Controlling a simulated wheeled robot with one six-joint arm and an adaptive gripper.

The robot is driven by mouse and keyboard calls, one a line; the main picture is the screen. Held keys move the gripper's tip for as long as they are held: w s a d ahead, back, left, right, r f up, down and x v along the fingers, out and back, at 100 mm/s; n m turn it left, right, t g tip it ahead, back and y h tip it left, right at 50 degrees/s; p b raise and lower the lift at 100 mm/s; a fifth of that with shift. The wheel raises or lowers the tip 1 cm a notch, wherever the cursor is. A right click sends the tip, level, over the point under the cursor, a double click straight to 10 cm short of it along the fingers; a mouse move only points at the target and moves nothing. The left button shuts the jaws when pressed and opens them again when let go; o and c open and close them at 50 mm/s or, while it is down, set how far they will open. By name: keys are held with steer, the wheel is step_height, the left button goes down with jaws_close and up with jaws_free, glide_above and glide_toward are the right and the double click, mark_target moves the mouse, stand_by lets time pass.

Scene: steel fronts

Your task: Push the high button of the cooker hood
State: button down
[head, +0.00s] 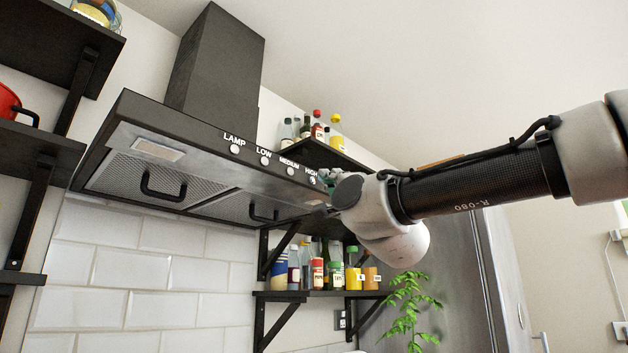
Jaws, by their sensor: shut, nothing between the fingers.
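The dark cooker hood (205,190) is on the wall at the left centre, seen from below. Its front edge carries a row of round white buttons: lamp (235,149), low (264,161), medium (290,171) and the high button (312,181), the rightmost. My gripper (324,180) is shut and empty, at the right end of the hood's front, just right of the high button. My wrist hides most of it. I cannot tell whether the fingertips touch the button.
Dark shelves with bottles and jars (317,272) are on the wall behind and below my wrist. Other shelves (55,60) are at the far left, with a red pot (10,105). A green plant (408,300) and a steel front (470,290) stand lower right.

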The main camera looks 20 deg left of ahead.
steer(key=s+d, duration=0.2)
steer(key=d, duration=0.3)
steer(key=shift+s+d, duration=0.2)
steer(key=shift+d, duration=0.1)
stand_by(0.7)
